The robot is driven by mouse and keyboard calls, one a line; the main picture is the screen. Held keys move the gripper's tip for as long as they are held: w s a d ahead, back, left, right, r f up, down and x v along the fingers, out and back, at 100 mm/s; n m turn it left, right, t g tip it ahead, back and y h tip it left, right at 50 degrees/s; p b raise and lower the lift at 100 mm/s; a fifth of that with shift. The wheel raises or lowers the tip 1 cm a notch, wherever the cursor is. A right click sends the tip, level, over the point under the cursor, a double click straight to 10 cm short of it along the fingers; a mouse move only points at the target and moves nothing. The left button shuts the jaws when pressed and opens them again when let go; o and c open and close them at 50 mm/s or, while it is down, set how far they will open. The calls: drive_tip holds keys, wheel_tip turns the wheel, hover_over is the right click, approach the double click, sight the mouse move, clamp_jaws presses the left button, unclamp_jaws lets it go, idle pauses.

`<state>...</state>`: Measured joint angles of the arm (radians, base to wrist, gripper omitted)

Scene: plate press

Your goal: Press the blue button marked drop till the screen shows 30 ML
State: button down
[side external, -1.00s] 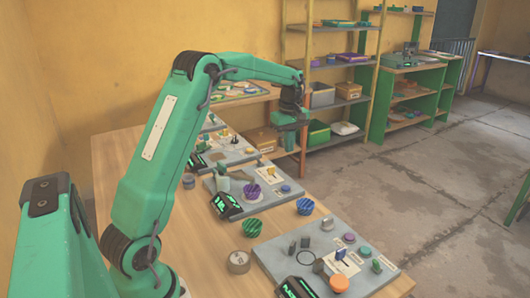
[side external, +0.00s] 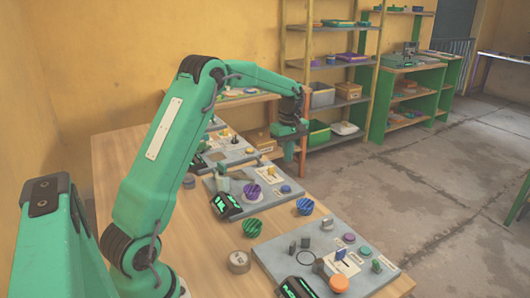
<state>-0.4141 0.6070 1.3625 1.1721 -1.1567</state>
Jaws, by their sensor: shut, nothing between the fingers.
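A grey plate (side external: 215,184) in the middle of the bench carries a dark display with green characters (side external: 227,206), too small to read surely. A blue button (side external: 286,189) sits near this plate's right end; its label cannot be read from here. A purple ribbed knob (side external: 252,191) and a yellow part (side external: 271,171) stand on the same plate. My gripper (side external: 289,146) hangs in the air above and behind the blue button in the picture, apart from it. It is shut with nothing held; its fingertips are hard to make out.
A nearer grey plate (side external: 268,252) holds an orange knob (side external: 339,283), several buttons and another display (side external: 298,288). A green knob (side external: 252,227), a blue striped knob (side external: 305,206) and a round tan part (side external: 239,261) lie between plates. Another plate (side external: 222,158) stands behind.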

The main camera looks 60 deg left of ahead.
sight(286, 190)
wheel_tip(286, 190, down, 11)
drive_tip(key=shift+r, duration=0.1)
idle(0.4)
drive_tip(key=shift+s+f, duration=0.15)
drive_tip(key=shift+f, duration=0.95)
wheel_tip(286, 190, up, 16)
drive_tip(key=shift+w+f, duration=0.2)
drive_tip(key=shift+w, duration=0.15)
idle(3.0)
